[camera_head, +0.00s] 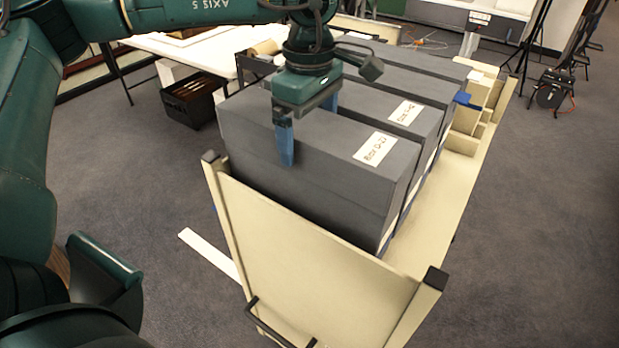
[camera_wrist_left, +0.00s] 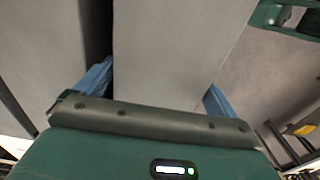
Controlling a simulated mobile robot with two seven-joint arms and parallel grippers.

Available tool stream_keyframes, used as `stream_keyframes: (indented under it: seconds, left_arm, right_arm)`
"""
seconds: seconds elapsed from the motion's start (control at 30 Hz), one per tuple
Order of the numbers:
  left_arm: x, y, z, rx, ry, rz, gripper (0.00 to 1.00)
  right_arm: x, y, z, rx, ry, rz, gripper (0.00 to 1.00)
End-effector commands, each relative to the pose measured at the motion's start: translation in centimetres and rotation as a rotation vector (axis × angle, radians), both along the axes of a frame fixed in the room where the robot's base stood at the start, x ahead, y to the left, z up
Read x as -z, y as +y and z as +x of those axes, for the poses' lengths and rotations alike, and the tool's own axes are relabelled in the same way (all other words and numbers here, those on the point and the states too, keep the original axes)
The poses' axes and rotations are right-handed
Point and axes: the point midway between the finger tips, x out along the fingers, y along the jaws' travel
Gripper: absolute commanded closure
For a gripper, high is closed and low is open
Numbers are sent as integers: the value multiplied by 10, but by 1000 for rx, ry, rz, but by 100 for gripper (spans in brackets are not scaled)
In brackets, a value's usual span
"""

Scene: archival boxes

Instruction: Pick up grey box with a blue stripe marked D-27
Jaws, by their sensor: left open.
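The nearest grey box (camera_head: 330,185) stands in the cream cart, with a white label (camera_head: 375,148) on its top that seems to read D-27. Only a little blue shows low at its right end. My left gripper (camera_head: 307,132) is above this box, pointing down and open. One blue finger hangs over its near face; the other is at the far side, partly hidden. In the left wrist view, the fingers stand on either side of a grey box (camera_wrist_left: 170,50); I cannot tell whether they touch it. My right gripper is not in view.
More grey boxes (camera_head: 405,112) stand close behind in the cream cart (camera_head: 310,255), with narrow gaps between. The cart's tall near panel rises in front. A white table (camera_head: 195,48) and a black crate (camera_head: 192,98) are behind left.

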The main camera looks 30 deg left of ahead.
Motion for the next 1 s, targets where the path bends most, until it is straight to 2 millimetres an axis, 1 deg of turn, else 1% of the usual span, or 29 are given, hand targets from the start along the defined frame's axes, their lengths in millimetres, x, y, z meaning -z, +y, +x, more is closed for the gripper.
stream_keyframes:
  seconds: [0.23,1.0]
  left_arm:
    - [3,0,0,-1,-1,-1,5]
    - [2,0,0,-1,0,-1,68]
  right_arm:
    - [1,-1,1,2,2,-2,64]
    - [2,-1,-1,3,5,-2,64]
